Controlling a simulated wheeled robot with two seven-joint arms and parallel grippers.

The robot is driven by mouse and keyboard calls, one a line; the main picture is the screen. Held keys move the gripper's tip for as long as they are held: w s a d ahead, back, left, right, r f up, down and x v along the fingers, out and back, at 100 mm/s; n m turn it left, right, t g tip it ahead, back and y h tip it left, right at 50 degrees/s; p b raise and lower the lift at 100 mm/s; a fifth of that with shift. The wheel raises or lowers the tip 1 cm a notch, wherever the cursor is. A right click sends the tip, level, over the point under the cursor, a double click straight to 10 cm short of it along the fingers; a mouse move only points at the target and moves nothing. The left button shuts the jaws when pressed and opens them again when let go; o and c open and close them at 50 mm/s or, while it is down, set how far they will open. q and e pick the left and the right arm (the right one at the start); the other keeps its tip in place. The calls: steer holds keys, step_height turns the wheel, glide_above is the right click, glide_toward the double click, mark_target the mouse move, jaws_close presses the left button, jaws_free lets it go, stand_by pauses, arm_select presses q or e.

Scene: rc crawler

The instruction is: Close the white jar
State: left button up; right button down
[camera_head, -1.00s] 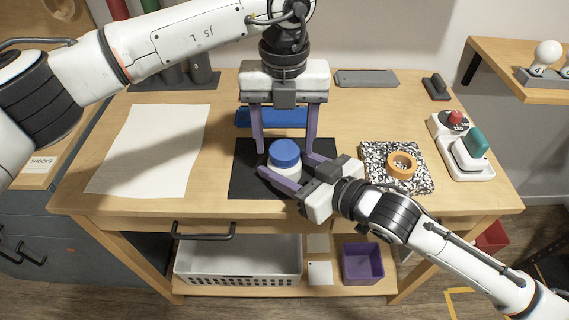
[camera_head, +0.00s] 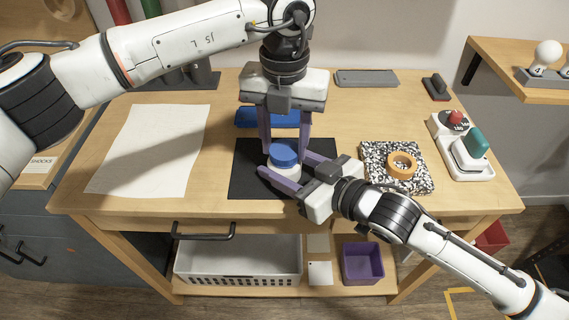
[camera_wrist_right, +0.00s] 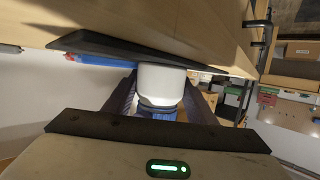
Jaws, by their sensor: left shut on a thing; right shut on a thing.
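The white jar (camera_head: 287,173) stands on a dark mat (camera_head: 244,182) in the middle of the table, with a blue lid (camera_head: 284,154) on its top. My left gripper (camera_head: 285,147) points down from above, its purple fingers shut on the lid. My right gripper (camera_head: 284,164) comes in from the lower right, its fingers shut around the jar body. The right wrist view is upside down and shows the white jar (camera_wrist_right: 161,86) between the fingers, with the blue lid (camera_wrist_right: 157,112) against it. I cannot tell how tightly the lid sits.
A blue object (camera_head: 262,118) lies behind the mat. A white sheet (camera_head: 150,150) lies to the left. A speckled block (camera_head: 382,178) with an orange ring (camera_head: 402,165) and a white device with red and teal knobs (camera_head: 462,150) are to the right.

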arm_select(q)
steer(key=m, duration=0.6)
steer(key=shift+m, duration=0.4)
steer(key=m, duration=0.5)
steer(key=o, duration=1.3)
steer(key=shift+c, duration=0.2)
step_height(320, 180, up, 12)
arm_select(e)
steer(key=c, duration=0.7)
jaws_free()
